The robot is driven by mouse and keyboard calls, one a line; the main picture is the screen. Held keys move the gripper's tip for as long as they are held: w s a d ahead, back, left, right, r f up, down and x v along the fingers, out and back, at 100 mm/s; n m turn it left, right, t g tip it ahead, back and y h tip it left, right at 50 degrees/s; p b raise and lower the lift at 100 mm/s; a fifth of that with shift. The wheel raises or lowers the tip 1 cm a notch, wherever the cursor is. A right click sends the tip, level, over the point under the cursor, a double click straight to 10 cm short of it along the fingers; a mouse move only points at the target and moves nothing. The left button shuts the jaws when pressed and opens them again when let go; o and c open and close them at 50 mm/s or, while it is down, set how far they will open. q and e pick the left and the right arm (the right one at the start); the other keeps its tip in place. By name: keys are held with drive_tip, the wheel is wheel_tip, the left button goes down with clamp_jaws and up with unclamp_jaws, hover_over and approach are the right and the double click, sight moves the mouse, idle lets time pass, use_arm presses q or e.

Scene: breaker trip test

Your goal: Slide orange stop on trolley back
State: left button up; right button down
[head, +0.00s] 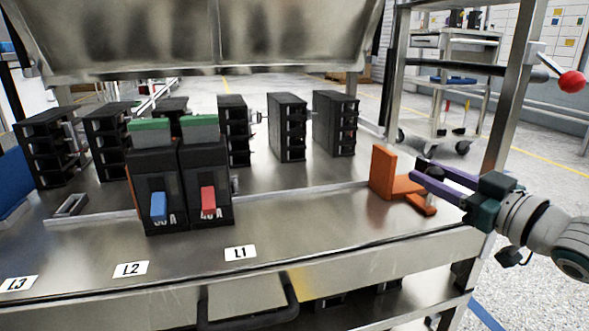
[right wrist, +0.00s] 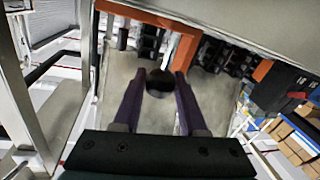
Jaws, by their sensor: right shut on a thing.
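The orange stop (head: 383,172) stands upright on the right part of the steel trolley top (head: 330,222), with a low orange foot reaching toward my right gripper. My right gripper (head: 420,172) comes in from the right with purple fingers, shut on the stop at its near side. In the right wrist view, a dark round piece (right wrist: 160,83) sits between the two fingers, and orange parts of the stop (right wrist: 188,48) show beyond them. The fingers hide part of the grip. My left gripper is not in view.
Two black breakers, one with a blue lever (head: 159,206) and one with a red lever (head: 208,201), stand left of the stop. Several black modules (head: 287,127) line the back. A thin rail runs along the top. A frame post (head: 515,90) rises at the right.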

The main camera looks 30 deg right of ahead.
drive_tip(key=shift+s+d, duration=0.15)
drive_tip(key=shift+d, duration=0.55)
drive_tip(key=shift+f, duration=0.1)
drive_tip(key=c, duration=0.8)
unclamp_jaws()
drive_tip(key=o, duration=0.3)
drive_tip(key=shift+s+d, duration=0.1)
drive_tip(key=shift+d, duration=0.05)
drive_tip(key=shift+o, duration=0.2)
